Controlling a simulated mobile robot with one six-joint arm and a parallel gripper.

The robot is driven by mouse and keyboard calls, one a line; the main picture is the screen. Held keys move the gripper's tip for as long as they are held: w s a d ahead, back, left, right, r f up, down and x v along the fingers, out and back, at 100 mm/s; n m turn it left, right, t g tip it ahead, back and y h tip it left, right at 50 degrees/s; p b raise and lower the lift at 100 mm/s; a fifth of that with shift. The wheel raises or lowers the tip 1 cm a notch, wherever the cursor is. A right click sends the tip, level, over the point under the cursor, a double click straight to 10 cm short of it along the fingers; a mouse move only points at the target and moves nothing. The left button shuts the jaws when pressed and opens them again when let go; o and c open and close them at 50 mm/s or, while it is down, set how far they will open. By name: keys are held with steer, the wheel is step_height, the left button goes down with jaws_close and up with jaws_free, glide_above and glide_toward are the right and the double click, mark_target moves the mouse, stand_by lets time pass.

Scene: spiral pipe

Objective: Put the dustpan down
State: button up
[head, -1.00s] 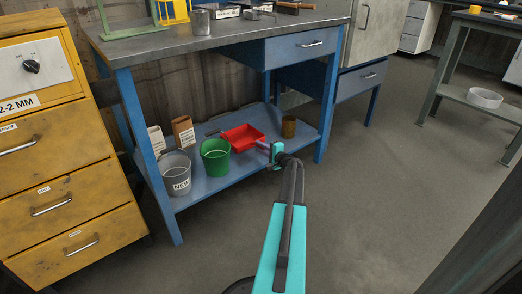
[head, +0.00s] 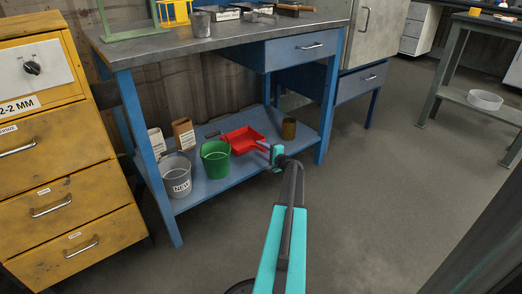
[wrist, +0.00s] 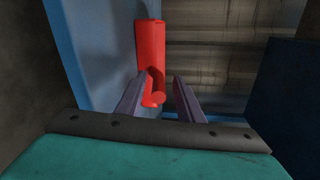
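My gripper (head: 265,147) is at the shelf's front edge, at the handle end of the dustpan. In the wrist view my gripper (wrist: 160,78) has its two fingers apart. The handle end lies between them, nearer the left finger, with a gap on the right.
Yellow drawers (head: 60,190) stand at the left. The floor (head: 400,190) to the right is clear.

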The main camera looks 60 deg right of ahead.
steer(key=p+v, duration=0.3)
steer(key=v, duration=0.9)
steer(key=shift+p, duration=0.4)
steer(key=shift+s+r, duration=0.1)
steer(key=shift+s, duration=0.05)
